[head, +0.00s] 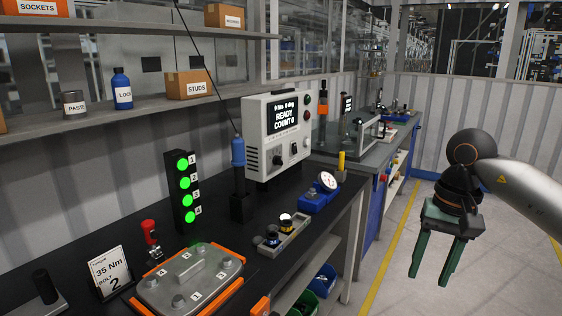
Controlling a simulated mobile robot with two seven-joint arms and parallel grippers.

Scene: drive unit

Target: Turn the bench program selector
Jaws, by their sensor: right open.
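A pale controller box (258,120) stands at the back of the black bench, its dark screen reading "READY" and "COUNT 0". Its lower front carries a round dark knob (277,160) and a smaller dark control (294,149). I cannot tell from their size which of the two is the program selector, or where it points. My right gripper (430,277) hangs open and empty, fingers down, over the floor to the right of the bench, well apart from the box. My left gripper is not in view.
A blue hanging tool (238,158) on a cord stands just left of the box. A light tower (183,192) glows green. A blue gauge tray (318,197), a parts tray (281,237) and an orange-clamped housing (188,280) occupy the bench. Open floor lies right of it.

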